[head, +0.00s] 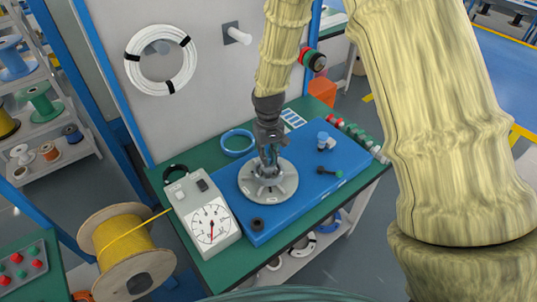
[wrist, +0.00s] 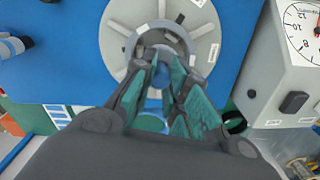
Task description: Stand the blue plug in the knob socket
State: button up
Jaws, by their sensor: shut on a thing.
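A light blue plug-like piece (head: 323,138) stands on the far right part of the blue board (head: 305,180). At the wrist view's left edge a blue piece (wrist: 12,47) shows, cut off. A large grey spoked disc (head: 285,190) lies on the board. My gripper (head: 268,168) points down at the disc's centre. A black round fitting (head: 257,224) sits at the board's near edge. I cannot tell which piece is the knob socket.
A grey dial box (head: 200,205) stands left of the disc and shows in the wrist view (wrist: 280,75). A blue cable ring (head: 238,142) lies behind the disc. A dark lever (head: 330,172) lies to its right. A yellow cable spool (head: 125,245) stands at the left.

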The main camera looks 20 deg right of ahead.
jog(key=shift+f, duration=0.1)
dwell(0.3)
jog(key=o, duration=0.9)
jog(key=shift+r+p, duration=3)
jog(key=shift+r, duration=1.05)
